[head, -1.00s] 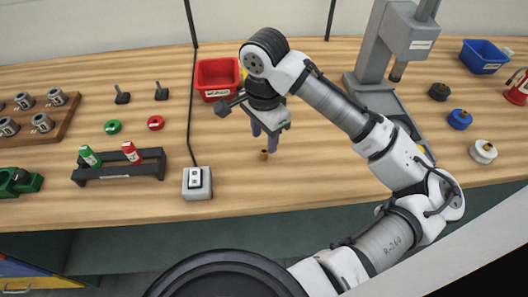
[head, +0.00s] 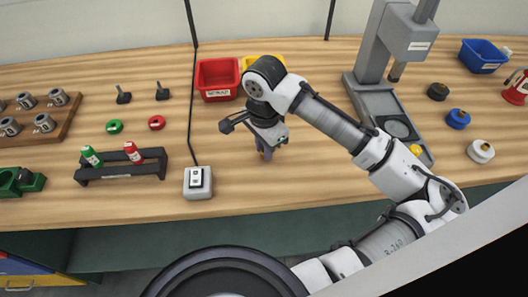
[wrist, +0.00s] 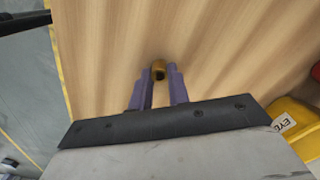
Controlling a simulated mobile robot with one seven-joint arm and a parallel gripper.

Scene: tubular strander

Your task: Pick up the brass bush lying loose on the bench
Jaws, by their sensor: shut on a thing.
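The brass bush (wrist: 158,68) is a small gold-brown ring with a dark hole. In the wrist view it sits between the tips of my gripper's two purple fingers (wrist: 158,82), which are shut on it. In the head view my gripper (head: 264,152) points down at the middle of the wooden bench (head: 330,170), and the bush shows only as a small brass patch between the fingers. I cannot tell whether the bush still touches the bench.
A red bin (head: 217,92) and a yellow bin (head: 262,62) stand behind my gripper. A white switch box (head: 198,183) with a cable is to the left. A grey press (head: 385,100) stands to the right. The bench around my gripper is clear.

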